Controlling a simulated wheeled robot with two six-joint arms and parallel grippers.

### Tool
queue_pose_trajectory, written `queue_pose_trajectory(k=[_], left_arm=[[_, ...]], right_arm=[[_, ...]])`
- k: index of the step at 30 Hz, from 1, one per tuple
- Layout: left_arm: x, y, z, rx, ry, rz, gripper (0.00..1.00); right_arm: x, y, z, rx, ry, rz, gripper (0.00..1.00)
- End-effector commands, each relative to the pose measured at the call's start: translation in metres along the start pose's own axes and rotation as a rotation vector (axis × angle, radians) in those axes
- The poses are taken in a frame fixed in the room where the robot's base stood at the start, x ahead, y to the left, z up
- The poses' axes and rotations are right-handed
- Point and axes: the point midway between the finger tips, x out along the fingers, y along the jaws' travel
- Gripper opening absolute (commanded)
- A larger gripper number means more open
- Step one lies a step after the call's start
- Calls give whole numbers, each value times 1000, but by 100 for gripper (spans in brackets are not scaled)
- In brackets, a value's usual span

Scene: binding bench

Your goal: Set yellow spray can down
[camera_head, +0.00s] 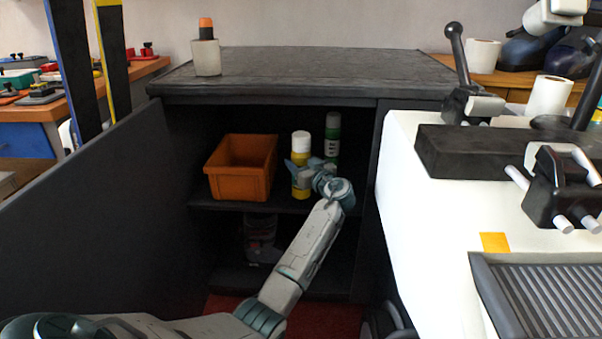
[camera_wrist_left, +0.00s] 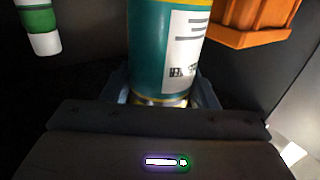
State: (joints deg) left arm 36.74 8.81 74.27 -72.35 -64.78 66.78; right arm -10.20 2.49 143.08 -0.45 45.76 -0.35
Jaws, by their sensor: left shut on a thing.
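The yellow spray can (camera_head: 301,143) has a white cap and is upright inside the dark cabinet, over its upper shelf. In the left wrist view the can (camera_wrist_left: 160,45) shows a teal body, yellow bands and a white label. My left gripper (camera_head: 303,170) is shut around the can's middle, and its fingers also show in the wrist view (camera_wrist_left: 163,94). The can's lower end is close to the shelf (camera_head: 245,206); I cannot tell whether it touches. My gripper hides part of the can. My right gripper is not in view.
An orange bin (camera_head: 240,168) stands left of the can. A green and white can (camera_head: 332,136) stands behind it to the right. The cabinet walls and top (camera_head: 310,72) enclose the shelf. A dark object (camera_head: 260,236) sits on the lower shelf.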

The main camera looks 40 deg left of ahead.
Motion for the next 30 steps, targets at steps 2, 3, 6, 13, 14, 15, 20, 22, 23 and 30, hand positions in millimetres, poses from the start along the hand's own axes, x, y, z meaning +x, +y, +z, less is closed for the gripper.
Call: queue_pose_trajectory(k=[2, 3, 6, 13, 14, 15, 20, 22, 23, 30], left_arm=[[13, 8, 1, -1, 3, -1, 19], [18, 10, 2, 0, 2, 0, 19], [24, 15, 2, -2, 2, 0, 19], [26, 16, 21, 1, 1, 1, 19], [26, 16, 25, 1, 1, 1, 19], [26, 16, 31, 1, 2, 1, 19], [26, 16, 38, -2, 2, 1, 19], [26, 16, 37, -1, 2, 1, 19], [26, 16, 37, -1, 2, 1, 19], [26, 16, 39, 0, 0, 1, 75]], right_arm=[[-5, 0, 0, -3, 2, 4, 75], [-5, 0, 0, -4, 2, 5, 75], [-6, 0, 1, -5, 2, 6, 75], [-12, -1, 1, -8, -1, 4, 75], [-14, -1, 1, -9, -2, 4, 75], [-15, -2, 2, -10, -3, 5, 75], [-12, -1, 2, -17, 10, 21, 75], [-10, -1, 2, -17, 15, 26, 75], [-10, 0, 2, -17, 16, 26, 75], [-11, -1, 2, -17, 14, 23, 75]])
